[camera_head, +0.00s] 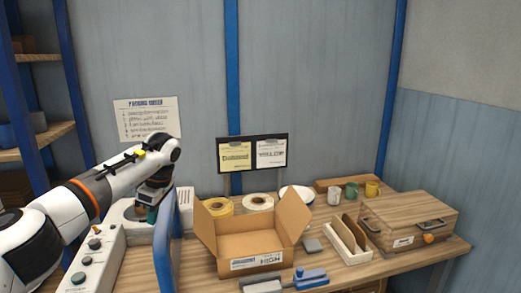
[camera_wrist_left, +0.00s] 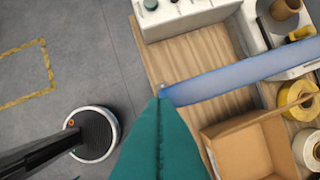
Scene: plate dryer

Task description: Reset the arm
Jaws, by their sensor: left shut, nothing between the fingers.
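My left arm comes in from the left in the head view, and its gripper (camera_head: 152,214) points down with teal fingertips. The gripper is beside the upper part of a blue upright panel (camera_head: 166,250) at the left of the workbench. In the left wrist view the teal fingers (camera_wrist_left: 162,102) are shut together with nothing between them. Their tips appear next to the end of the blue panel (camera_wrist_left: 235,82); I cannot tell whether they touch it. My right gripper is in neither view.
A white control box (camera_head: 97,262) with knobs stands left of the panel. An open cardboard box (camera_head: 249,245), tape rolls (camera_head: 258,202), mugs (camera_head: 372,189) and a wooden case (camera_head: 410,217) crowd the bench (camera_head: 398,267).

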